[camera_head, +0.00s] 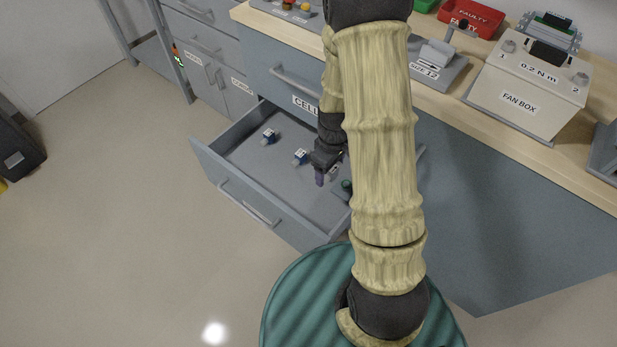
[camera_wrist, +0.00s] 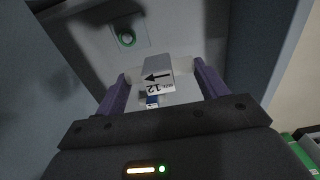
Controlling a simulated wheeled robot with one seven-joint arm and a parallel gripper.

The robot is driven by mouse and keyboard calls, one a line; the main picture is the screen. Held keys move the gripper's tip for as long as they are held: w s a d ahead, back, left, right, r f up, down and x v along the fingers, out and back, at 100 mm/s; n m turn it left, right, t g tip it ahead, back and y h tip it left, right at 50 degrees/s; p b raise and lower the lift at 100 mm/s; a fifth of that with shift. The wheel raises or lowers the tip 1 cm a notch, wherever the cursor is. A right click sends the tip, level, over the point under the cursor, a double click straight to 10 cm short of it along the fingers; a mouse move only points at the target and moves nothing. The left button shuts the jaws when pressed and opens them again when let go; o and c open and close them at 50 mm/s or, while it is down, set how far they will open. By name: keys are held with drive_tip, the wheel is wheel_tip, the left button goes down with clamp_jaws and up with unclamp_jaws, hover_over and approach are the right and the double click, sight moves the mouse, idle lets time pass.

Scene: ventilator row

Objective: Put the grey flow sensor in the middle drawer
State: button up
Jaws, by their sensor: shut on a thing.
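My gripper (camera_head: 322,176) is inside the open drawer (camera_head: 240,190), with its fingers pointing down. In the wrist view my gripper (camera_wrist: 160,82) is shut on the grey flow sensor (camera_wrist: 158,68), a grey block with pale ends, a black arrow and a label reading 12. The sensor is between the purple fingers, over the drawer floor. I cannot tell whether it touches the floor. In the head view the arm and gripper mostly hide it. The drawer is pulled out below a closed drawer front with a partly hidden label starting "CELL".
A green ring on a grey piece (camera_wrist: 126,38) is also there. On the counter are a fan box (camera_head: 522,95), a red FAULTY bin (camera_head: 470,20) and a grey stand (camera_head: 437,65). The drawer's left part has free floor.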

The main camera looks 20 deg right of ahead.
drive_tip(key=w+a, duration=0.4)
drive_tip(key=w, duration=0.2)
drive_tip(key=b, duration=0.3)
hover_over(309, 185)
wheel_tip(309, 185, down, 8)
drive_tip(key=shift+f, duration=0.2)
drive_tip(key=shift+f+b, duration=0.5)
drive_tip(key=shift+f, duration=1.3)
drive_tip(key=shift+f, duration=0.2)
drive_tip(key=o, duration=1)
drive_tip(key=shift+c, duration=0.2)
drive_tip(key=shift+w+r, duration=0.1)
wheel_tip(309, 185, up, 12)
drive_tip(key=p, duration=0.3)
drive_tip(key=shift+p, duration=0.35)
